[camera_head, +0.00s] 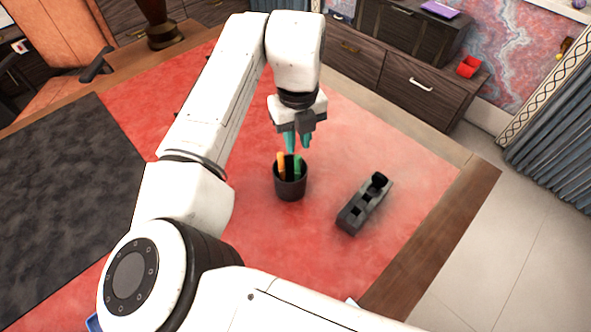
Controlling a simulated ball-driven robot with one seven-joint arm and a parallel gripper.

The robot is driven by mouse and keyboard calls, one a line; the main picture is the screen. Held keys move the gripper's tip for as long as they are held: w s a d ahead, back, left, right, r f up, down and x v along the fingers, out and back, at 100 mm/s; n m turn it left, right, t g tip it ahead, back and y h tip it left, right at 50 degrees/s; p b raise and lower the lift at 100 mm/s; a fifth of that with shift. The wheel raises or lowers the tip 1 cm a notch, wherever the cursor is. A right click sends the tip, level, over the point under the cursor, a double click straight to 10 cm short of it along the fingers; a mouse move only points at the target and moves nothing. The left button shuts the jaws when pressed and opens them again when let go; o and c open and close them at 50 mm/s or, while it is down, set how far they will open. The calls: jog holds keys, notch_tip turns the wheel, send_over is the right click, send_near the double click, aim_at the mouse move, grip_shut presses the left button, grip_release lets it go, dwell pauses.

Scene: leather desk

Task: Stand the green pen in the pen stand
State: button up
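The pen stand (290,187) is a black round cup standing upright on the red desk top. The green pen (298,165) stands in it on the right side, with its upper end showing above the rim. An orange pen (281,163) and a dark item also stick up from the cup. My gripper (298,143) points down just above the cup, its two teal fingertips apart with a narrow gap between them. I see nothing between the fingertips, and they appear clear of the pens. The lower part of the green pen is hidden inside the cup.
A dark mat (60,190) covers the left part of the desk.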

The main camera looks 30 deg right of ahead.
aim_at(298, 156)
jog(key=shift+d+f+p, duration=0.1)
jog(key=shift+f+p, duration=0.45)
jog(key=shift+f, duration=2.8)
jog(key=shift+c, duration=0.4)
grip_shut()
